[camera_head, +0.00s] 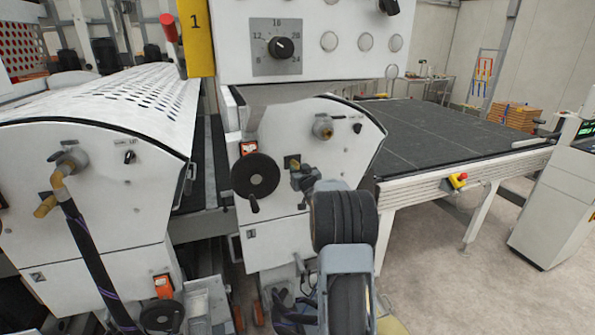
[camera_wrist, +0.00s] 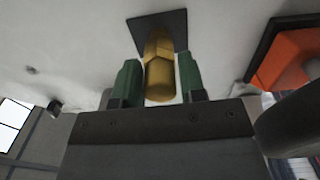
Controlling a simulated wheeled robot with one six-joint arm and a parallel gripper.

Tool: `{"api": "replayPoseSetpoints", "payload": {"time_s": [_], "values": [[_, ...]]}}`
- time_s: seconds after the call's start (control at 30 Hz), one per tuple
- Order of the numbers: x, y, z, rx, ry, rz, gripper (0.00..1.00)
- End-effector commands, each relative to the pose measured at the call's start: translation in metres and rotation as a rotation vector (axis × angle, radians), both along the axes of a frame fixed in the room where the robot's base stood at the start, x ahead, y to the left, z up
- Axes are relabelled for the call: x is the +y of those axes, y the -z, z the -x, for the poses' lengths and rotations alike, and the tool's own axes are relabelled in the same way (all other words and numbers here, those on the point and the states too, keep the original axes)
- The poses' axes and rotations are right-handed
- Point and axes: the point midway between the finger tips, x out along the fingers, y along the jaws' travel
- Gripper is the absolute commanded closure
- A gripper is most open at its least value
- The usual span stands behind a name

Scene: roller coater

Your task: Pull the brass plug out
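The brass plug (camera_wrist: 159,72) sticks out of a dark square plate (camera_wrist: 166,24) on the white machine face in the wrist view. My gripper (camera_wrist: 160,78) has one green finger on each side of the plug, with a narrow gap showing beside it. The fingers look open around the plug, and I see no clear contact. In the head view the brass plug (camera_head: 290,161) shows small on the white panel, just beyond my gripper (camera_head: 296,170), whose fingers are hard to make out there. My wrist hides part of the panel.
A black handwheel (camera_head: 256,175) sits just left of the plug, with an orange counter (camera_head: 248,148) above it. A metal fitting (camera_head: 322,127) sticks out above right. A hose (camera_head: 90,255) hangs on the left unit. The dark conveyor (camera_head: 430,130) lies to the right.

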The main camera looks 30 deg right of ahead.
Motion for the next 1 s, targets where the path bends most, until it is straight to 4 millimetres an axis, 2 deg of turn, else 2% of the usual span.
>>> {"api": "replayPoseSetpoints", "payload": {"time_s": [0.03,0.3,0.4,1.0], "values": [[0.0,0.0,0.0,0.0,0.0,0.0,0.67],[0.0,0.0,0.0,0.0,0.0,0.0,0.93],[0.0,0.0,0.0,0.0,0.0,0.0,1.0],[0.004,0.0,0.017,-0.001,0.0,0.0,1.0]]}}
